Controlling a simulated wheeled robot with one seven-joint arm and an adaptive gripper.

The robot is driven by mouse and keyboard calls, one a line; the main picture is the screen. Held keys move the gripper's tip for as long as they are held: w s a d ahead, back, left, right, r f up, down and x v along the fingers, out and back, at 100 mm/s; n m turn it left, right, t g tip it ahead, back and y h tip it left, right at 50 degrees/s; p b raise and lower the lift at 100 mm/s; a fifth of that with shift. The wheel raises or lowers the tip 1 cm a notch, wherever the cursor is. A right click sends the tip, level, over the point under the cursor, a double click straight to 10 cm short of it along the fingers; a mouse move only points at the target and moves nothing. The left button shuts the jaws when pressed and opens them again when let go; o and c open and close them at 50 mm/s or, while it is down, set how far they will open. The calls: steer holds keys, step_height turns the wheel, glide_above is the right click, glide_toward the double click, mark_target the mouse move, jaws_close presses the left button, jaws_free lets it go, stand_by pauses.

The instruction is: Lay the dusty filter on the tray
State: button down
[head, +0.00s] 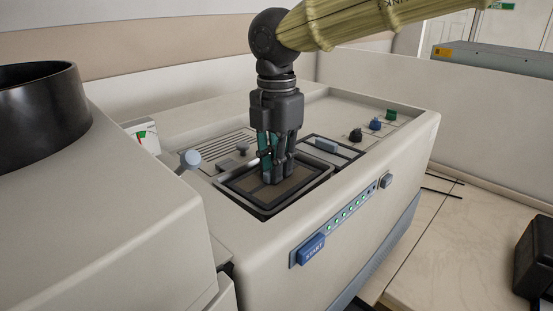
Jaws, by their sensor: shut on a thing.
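The dusty filter (257,190), a brownish panel in a dark frame, lies in a rectangular recess on top of the beige spectrometer (345,180). My gripper (276,176) points straight down over it and is shut on the filter. The fingers hide the middle of the filter and the exact place of contact. The filter looks level and within the recess rim; I cannot tell whether it is lifted at all. I cannot make out a tray in this view.
A black cylinder (40,115) rises at far left. The bench (455,240) at right has bare room beside a black box (535,258).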

steer(key=shift+s, duration=0.1)
steer(key=c, duration=1.5)
jaws_free()
steer(key=shift+f, duration=0.1)
steer(key=shift+o, duration=0.2)
step_height(320, 180, up, 12)
steer(key=b, duration=0.3)
steer(key=shift+b, duration=0.3)
